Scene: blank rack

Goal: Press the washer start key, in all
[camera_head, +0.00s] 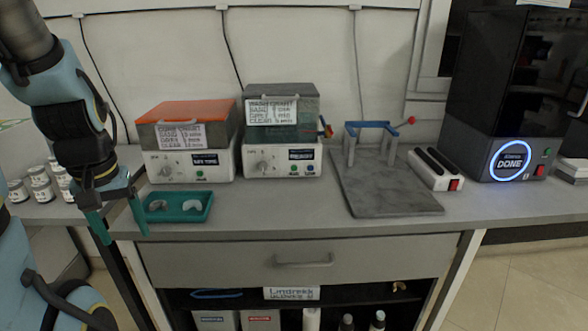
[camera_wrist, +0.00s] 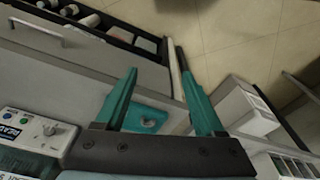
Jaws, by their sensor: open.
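The washer (camera_head: 282,158) is the white unit with a grey lid, a clear greenish tub and a "WASH CHART" label, standing on the bench right of an orange-lidded unit. Its front has a knob, a small display and, below that, a green key (camera_head: 295,173) and a blue key (camera_head: 309,170). My gripper (camera_head: 124,228) is open and empty at the bench's left front edge, well left of the washer and apart from it.
The orange-lidded "CURE CHART" unit (camera_head: 185,150) has a similar panel. A teal tray (camera_head: 178,218) with small parts lies in front of it, close right of my gripper. A grey stand (camera_head: 385,190) and a black machine reading "DONE" (camera_head: 500,115) stand right. Bench front before the washer is clear.

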